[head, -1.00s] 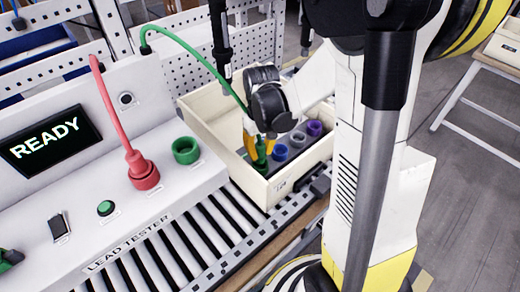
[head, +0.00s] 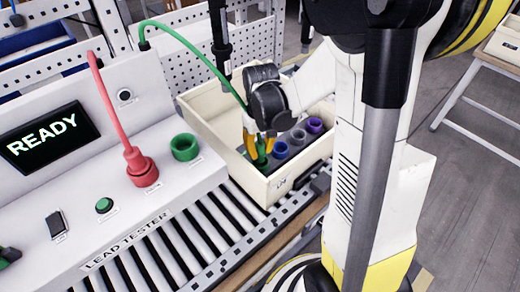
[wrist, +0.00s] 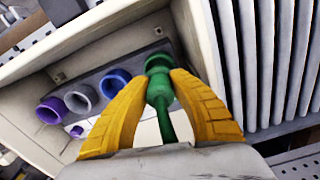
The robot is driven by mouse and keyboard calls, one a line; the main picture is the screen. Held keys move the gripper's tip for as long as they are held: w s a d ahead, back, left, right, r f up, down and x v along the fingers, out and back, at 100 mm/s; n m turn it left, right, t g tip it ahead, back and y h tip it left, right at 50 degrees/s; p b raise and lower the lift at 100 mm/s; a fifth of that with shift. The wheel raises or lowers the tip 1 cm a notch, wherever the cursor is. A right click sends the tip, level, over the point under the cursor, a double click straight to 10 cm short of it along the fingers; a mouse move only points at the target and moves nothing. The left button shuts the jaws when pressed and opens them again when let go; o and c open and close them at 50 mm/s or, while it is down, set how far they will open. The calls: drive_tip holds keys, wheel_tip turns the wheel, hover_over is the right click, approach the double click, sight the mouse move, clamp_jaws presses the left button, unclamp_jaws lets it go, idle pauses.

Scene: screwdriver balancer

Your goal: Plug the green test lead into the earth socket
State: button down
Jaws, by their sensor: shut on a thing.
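My gripper (head: 260,146) reaches down into the cream crate (head: 274,188), its yellow fingers closed around the green plug of the test lead (head: 262,157). In the wrist view the fingers (wrist: 158,82) clasp the green plug (wrist: 158,92) on both sides. A wider green ring shows at its far end; I cannot tell whether that is part of the plug or a socket around it. The green cable (head: 197,53) arches from the tester's back to the gripper. A green ring socket (head: 184,147) on the lead tester (head: 130,225) stands empty; its label is too small to read.
A blue socket (head: 279,149), a grey one (head: 297,137) and a purple one (head: 314,125) line up beside the plug in the crate. A red lead (head: 139,163) stands in the tester left of the green socket. The screen (head: 49,135) reads READY. Rollers run in front.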

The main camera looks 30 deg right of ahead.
sight(260, 158)
drive_tip(key=shift+f+b, duration=1.55)
drive_tip(key=shift+f, duration=0.3)
drive_tip(key=c, duration=1.2)
unclamp_jaws()
drive_tip(key=shift+o, duration=0.2)
wheel_tip(260, 158, up, 12)
drive_tip(key=shift+s+r, duration=0.1)
